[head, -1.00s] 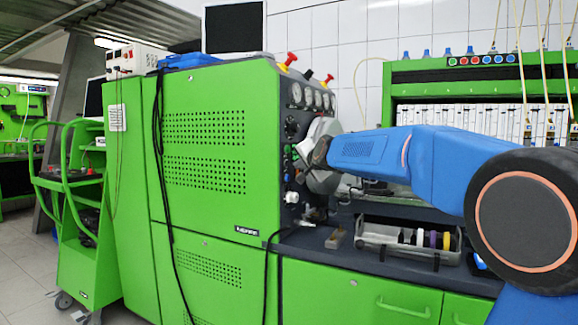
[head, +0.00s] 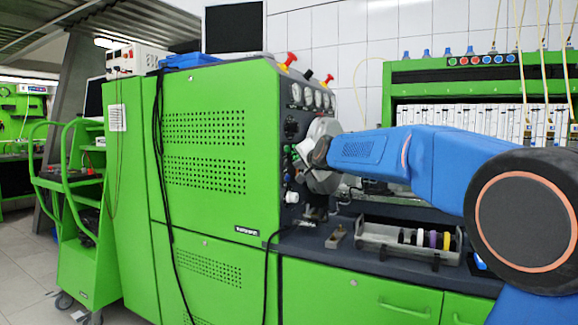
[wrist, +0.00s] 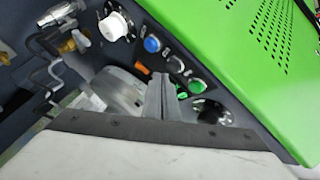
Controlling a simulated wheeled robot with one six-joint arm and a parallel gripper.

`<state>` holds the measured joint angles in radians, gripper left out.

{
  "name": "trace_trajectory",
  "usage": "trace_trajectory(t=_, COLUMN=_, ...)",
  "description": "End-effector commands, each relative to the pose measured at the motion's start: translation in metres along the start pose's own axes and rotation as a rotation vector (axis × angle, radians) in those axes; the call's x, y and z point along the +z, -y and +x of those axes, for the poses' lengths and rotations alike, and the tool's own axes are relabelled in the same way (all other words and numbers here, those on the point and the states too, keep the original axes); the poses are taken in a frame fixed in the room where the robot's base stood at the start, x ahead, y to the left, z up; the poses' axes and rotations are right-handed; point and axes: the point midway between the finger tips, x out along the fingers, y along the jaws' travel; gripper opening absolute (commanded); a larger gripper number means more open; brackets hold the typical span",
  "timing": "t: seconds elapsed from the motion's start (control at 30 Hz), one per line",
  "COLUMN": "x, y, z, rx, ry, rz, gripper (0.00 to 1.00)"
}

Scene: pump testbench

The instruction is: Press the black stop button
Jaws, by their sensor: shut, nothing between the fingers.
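The black button (wrist: 175,64) sits in a light ring on the dark panel in the wrist view, between a blue button (wrist: 152,44) and a green button (wrist: 195,86). I take it as the stop button; no label is readable. My gripper (wrist: 158,80) is shut and empty. Its fingertips appear just below the black button in the picture, and I see no contact. In the head view my wrist is at the green machine's front panel (head: 293,125); the fingertips and the black button cannot be made out there.
A white knob (wrist: 117,25), an orange switch (wrist: 142,69) and a black knob (wrist: 208,110) are close by on the panel. Metal fittings (wrist: 60,45) stick out at left. A tray of rings (head: 410,240) stands on the bench below my arm.

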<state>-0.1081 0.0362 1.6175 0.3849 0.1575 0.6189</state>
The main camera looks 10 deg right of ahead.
Motion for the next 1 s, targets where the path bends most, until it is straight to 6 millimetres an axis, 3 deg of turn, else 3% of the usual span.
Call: trace_trajectory(t=1.0, x=0.006, y=0.0062, z=0.0081, rx=0.0, ry=0.0, rz=-0.001, gripper=0.0)
